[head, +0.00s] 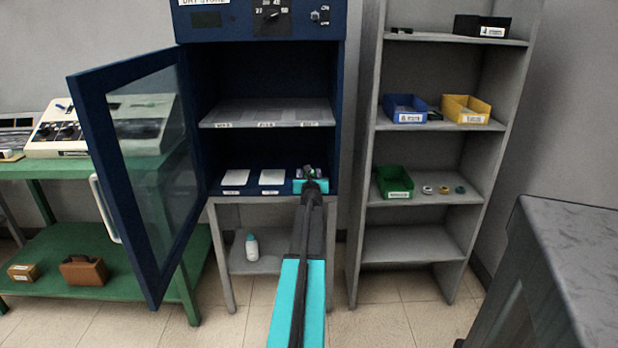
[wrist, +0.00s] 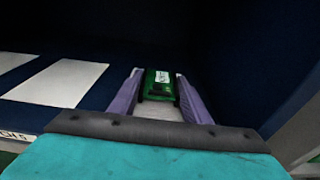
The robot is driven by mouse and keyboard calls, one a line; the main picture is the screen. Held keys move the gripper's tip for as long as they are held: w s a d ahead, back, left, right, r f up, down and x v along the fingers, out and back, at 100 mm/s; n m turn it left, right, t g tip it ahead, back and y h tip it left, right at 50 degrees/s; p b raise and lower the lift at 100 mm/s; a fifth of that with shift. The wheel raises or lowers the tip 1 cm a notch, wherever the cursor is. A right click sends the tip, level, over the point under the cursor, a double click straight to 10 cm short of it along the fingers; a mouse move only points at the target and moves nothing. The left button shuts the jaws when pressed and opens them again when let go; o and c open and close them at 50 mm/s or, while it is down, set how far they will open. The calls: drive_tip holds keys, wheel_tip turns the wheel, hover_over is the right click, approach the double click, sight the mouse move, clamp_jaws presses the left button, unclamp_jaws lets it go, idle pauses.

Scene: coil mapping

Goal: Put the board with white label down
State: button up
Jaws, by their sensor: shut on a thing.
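The board with white label (wrist: 158,84) is green and sits between the two purple fingers of my gripper (wrist: 158,97) in the wrist view. My gripper is shut on it. In the head view my gripper (head: 308,174) reaches into the lower right of the open blue cabinet (head: 341,100), just over its bottom shelf. The board is mostly hidden there by the gripper. A pale pad shows below the board between the fingers. I cannot tell whether the board touches it.
Two white pads (head: 237,177) (head: 272,177) lie left of my gripper on the cabinet floor. The cabinet's glass door (head: 150,150) stands open at left. A middle shelf (head: 265,113) is above the gripper. The cabinet's right wall is close. A grey rack (head: 420,245) stands at right.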

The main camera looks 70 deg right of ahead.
drive_tip(key=o, duration=1)
drive_tip(key=shift+f, duration=0.1)
drive_tip(key=shift+r, duration=0.2)
drive_tip(key=shift+p+v, duration=0.6)
drive_tip(key=shift+v, duration=5.45)
